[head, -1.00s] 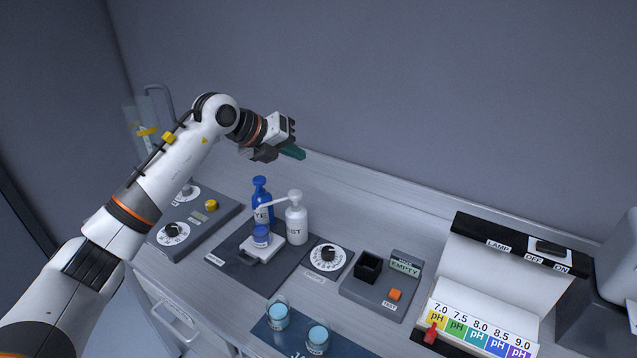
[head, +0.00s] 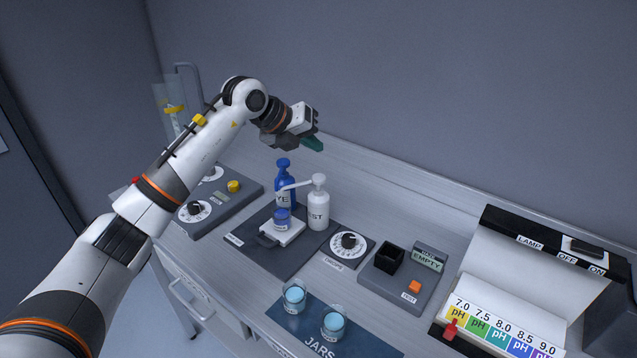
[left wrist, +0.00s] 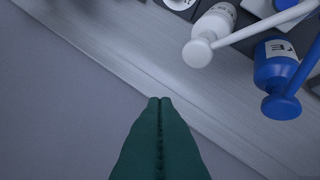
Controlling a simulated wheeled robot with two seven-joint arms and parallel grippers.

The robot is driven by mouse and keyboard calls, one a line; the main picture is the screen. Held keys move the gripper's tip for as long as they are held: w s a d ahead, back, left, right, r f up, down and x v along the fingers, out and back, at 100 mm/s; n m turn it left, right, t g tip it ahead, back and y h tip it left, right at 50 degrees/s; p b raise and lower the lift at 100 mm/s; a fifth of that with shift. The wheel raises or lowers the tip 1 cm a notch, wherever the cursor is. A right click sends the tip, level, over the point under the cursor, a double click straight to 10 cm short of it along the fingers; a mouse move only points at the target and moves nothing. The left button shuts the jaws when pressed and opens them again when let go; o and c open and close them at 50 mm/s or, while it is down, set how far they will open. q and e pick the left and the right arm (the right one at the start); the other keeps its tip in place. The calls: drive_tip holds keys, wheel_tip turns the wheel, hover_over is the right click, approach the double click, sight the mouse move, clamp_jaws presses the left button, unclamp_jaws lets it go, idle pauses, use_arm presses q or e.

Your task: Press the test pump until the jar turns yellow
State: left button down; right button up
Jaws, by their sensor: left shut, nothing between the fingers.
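The white test pump (head: 318,208), labelled with "EST" readable, stands upright on a dark mat, its spout pointing left over a small jar. The blue jar (head: 282,218) sits on a white slide (head: 281,232) under the spouts; its contents look blue, not yellow. A blue pump bottle (head: 284,185) stands behind. My left gripper (head: 312,144), with green fingers, is shut and empty, above and behind the pumps near the wall. In the left wrist view the shut fingers (left wrist: 160,130) are apart from the white pump head (left wrist: 197,53) and the blue pump head (left wrist: 281,107). My right gripper is not in view.
A dial (head: 348,243) lies right of the pumps, then a box with an orange button (head: 415,286) and an "EMPTY" display. Two jars of light-blue liquid (head: 294,296) stand on the JARS mat at the front. A pH chart with lamp (head: 510,320) is at right.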

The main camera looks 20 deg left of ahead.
sight(313, 179)
use_arm(q)
wheel_tip(313, 179, down, 5)
drive_tip(key=shift+b, duration=1.25)
drive_tip(key=shift+f, duration=0.2)
idle(0.6)
drive_tip(key=shift+f+b, duration=0.3)
drive_tip(key=shift+f, duration=0.1)
